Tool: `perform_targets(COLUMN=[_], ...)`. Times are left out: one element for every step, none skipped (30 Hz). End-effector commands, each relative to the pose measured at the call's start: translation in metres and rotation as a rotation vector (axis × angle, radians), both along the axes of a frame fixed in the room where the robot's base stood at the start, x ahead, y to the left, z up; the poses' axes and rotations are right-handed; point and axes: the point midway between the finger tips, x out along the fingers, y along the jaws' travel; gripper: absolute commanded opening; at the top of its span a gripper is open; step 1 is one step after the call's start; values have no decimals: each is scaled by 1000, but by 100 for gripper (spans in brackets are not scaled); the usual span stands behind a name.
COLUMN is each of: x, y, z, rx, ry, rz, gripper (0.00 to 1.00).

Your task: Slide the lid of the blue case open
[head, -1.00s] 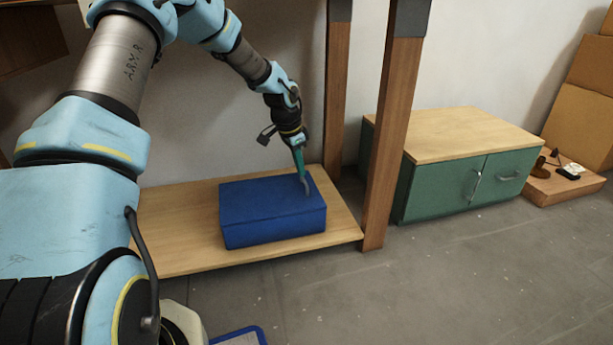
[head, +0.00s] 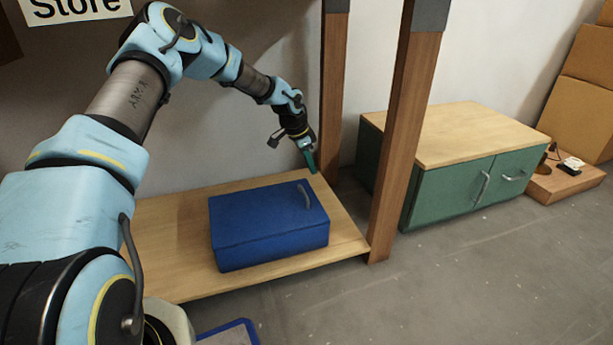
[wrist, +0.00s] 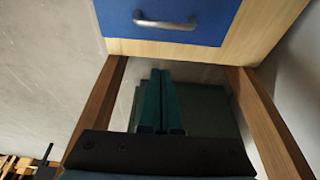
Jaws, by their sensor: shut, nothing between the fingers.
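The blue case (head: 268,232) rests on a low wooden shelf. Its lid (head: 262,207) covers the top, and I see no gap. A grey bar handle (head: 304,196) stands on the lid near its right end. The handle also shows in the wrist view (wrist: 165,22), near the edge of the blue lid. My gripper (head: 313,168) is above the shelf's right end, just past the handle and apart from it. Its green fingers, together and empty in the wrist view (wrist: 161,74), point toward the handle side.
The wooden shelf (head: 175,235) has bare room left of the case. Two wooden posts (head: 402,140) rise at its right end, close to my gripper. A green cabinet (head: 455,195) stands further right. A blue-edged tray (head: 232,332) lies low in front.

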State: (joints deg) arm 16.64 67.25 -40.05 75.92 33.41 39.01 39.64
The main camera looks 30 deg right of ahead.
Motion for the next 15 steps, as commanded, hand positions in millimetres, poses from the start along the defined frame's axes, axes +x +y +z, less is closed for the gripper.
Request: perform_targets(x=[-1, -1, -2, -2, -2, -3, -3, -4, -4, -4, -4, -4, -4, -4, -4], y=[-2, -3, -5, -7, -9, -11, -13, -15, -18, -20, -22, -24, -26, -27, -27], z=[-10, -14, -22, -27, -33, -42, -48, -54, -62, -68, -74, -81, -87, -92, -96], rx=[0, 0, 1, 1, 0, 0, 1, 1, 0, 0, 0, -1, 0, 0, 0], ry=[2, 3, 4, 4, 3, 3, 4, 4, 3, 3, 3, 4, 3, 2, 2], rz=[0, 0, 1, 1, 0, 0, 0, 0, 0, 0, 1, 2, 1, 1, 2], gripper=[0, 0, 0, 0, 0, 0, 0, 0, 0, 0, 0, 0, 0, 0, 0])
